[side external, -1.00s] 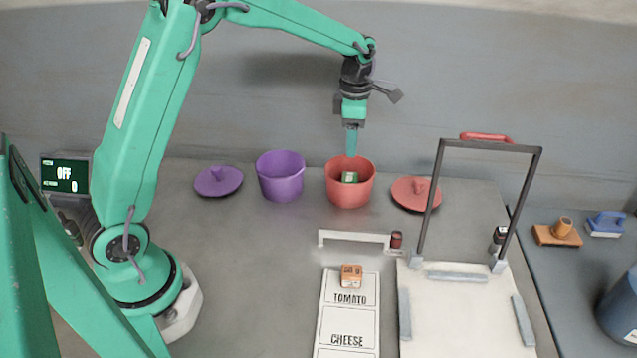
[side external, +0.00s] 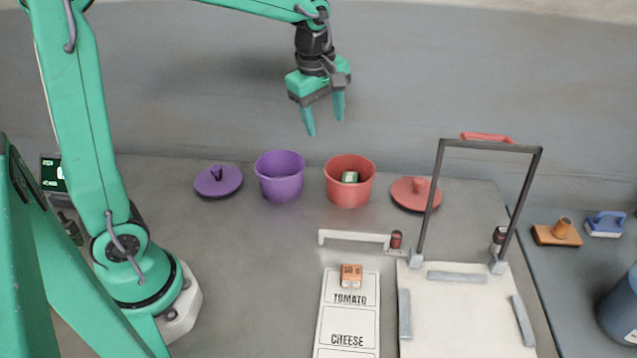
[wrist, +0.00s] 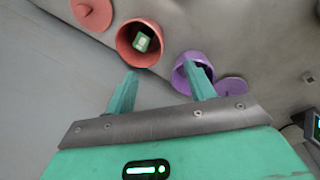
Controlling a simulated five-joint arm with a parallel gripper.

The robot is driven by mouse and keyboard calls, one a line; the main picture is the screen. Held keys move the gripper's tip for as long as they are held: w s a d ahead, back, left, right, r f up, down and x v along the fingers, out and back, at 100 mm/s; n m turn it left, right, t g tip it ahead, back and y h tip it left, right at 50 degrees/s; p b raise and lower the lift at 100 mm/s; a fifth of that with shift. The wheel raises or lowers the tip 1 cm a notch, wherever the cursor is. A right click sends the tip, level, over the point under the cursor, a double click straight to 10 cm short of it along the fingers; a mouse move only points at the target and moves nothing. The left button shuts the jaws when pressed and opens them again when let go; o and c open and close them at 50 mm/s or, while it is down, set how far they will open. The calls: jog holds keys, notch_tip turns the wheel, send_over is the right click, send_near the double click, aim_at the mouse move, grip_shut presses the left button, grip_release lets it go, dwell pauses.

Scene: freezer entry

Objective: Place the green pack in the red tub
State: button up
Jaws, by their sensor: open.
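The green pack (side external: 349,177) lies inside the red tub (side external: 350,195), low down and apart from my gripper. In the wrist view the green pack (wrist: 142,42) with its pale label shows inside the red tub (wrist: 124,48). My gripper (side external: 325,126) is open and empty, raised above and behind the tubs, between the purple and red ones in the side view. Its two fingers (wrist: 160,82) are spread apart in the wrist view.
A purple tub (side external: 280,178) and purple lid (side external: 218,181) stand left of the red tub. A red lid (side external: 417,193) lies to its right. An orange block (side external: 351,276) sits on the label card (side external: 348,318). A dark frame (side external: 431,200) rises over a white board (side external: 465,315).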

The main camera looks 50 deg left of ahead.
jog(key=s+d+r+m+t, duration=0.1)
jog(key=s+m+t, duration=0.2)
jog(key=s+m, duration=1.4)
jog(key=shift+s+r+m+t, duration=0.3)
jog(key=shift+s+r+m, duration=0.1)
jog(key=shift+s, duration=0.5)
